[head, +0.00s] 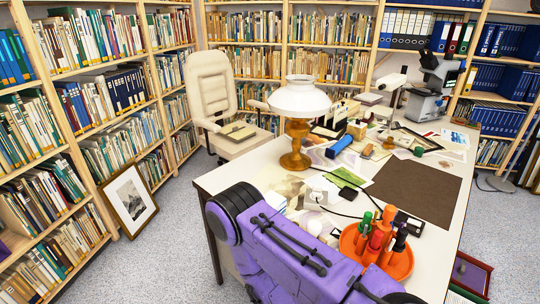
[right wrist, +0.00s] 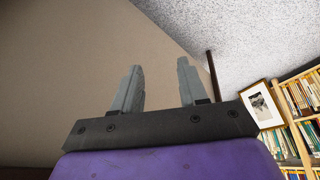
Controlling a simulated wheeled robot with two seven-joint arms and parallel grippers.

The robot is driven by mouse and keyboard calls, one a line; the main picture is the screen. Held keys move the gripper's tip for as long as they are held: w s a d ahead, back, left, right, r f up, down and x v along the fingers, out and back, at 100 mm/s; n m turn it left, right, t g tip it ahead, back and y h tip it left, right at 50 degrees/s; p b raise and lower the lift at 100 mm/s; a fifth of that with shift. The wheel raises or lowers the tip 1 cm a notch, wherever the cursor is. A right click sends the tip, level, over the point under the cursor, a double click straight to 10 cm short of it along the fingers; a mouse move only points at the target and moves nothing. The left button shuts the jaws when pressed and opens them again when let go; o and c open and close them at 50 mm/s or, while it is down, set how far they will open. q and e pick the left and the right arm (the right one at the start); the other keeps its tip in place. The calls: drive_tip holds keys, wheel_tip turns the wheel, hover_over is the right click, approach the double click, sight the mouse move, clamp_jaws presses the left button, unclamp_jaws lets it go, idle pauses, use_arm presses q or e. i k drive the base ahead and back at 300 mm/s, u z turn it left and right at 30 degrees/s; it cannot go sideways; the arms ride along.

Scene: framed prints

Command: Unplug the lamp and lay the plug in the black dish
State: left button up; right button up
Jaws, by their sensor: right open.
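The lamp with a white shade (head: 300,98) and an orange-brown wooden base (head: 295,160) stands on the desk's left half in the head view. A dark cord curves over the papers in front of it. A small white block (head: 318,197) lies near the cord; I cannot tell whether it is the plug or a socket. A small black item (head: 408,223) lies right of the orange holder; I cannot tell whether it is the dish. My right gripper (right wrist: 159,68) is open and empty in the right wrist view. My left gripper is not seen.
My purple arm covers the desk's front edge in the head view. An orange holder (head: 398,268) with colored handled tools stands beside it. A brown mat (head: 418,188) is mostly bare. A microscope (head: 432,85) stands at the back. A framed print (head: 129,200) leans on the left shelves.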

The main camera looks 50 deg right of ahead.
sight(316, 190)
drive_tip(key=i, duration=1.15)
drive_tip(key=z, duration=3.2)
